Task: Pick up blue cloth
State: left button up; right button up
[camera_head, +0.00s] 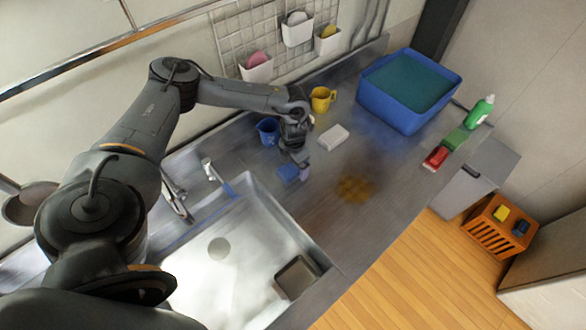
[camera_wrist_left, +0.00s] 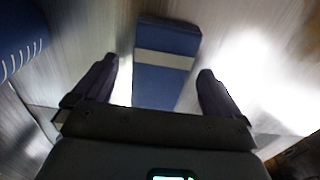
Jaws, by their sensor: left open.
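The blue cloth (camera_head: 288,173) lies on the steel counter, just beyond the top right corner of the sink. In the left wrist view the cloth (camera_wrist_left: 165,68) is a flat blue block with a pale band across it. My left gripper (camera_head: 296,165) is open right by the cloth, pointing down. In the left wrist view its two fingers (camera_wrist_left: 152,82) stand apart on either side of the cloth, and the cloth's near end lies between them. Whether the fingers touch it I cannot tell. My right gripper is not in view.
A blue cup (camera_head: 267,131) stands close to my left gripper, with a yellow mug (camera_head: 321,98) behind. A white block (camera_head: 333,138) lies to the right. A brown stain (camera_head: 354,188) marks the counter. A large blue tub (camera_head: 377,84) stands at the back right. The sink (camera_head: 185,285) is in front.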

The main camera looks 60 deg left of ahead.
aim_at(294, 166)
pick_arm(q)
jog(key=c, duration=1.1)
jog(key=shift+r, duration=0.1)
jog(key=shift+r, duration=0.55)
notch_tip(294, 166, up, 3)
jog(key=shift+f, duration=0.2)
jog(key=w+d+r, duration=0.1)
jog(key=d+r, duration=0.1)
jog(key=d, duration=0.1)
jog(key=w+d+r+p, duration=0.1)
jog(key=w+d+r, duration=0.1)
jog(key=d, duration=0.2)
jog(key=w+d+r, duration=0.2)
jog(key=d+r, duration=0.1)
jog(key=shift+w+d, duration=0.2)
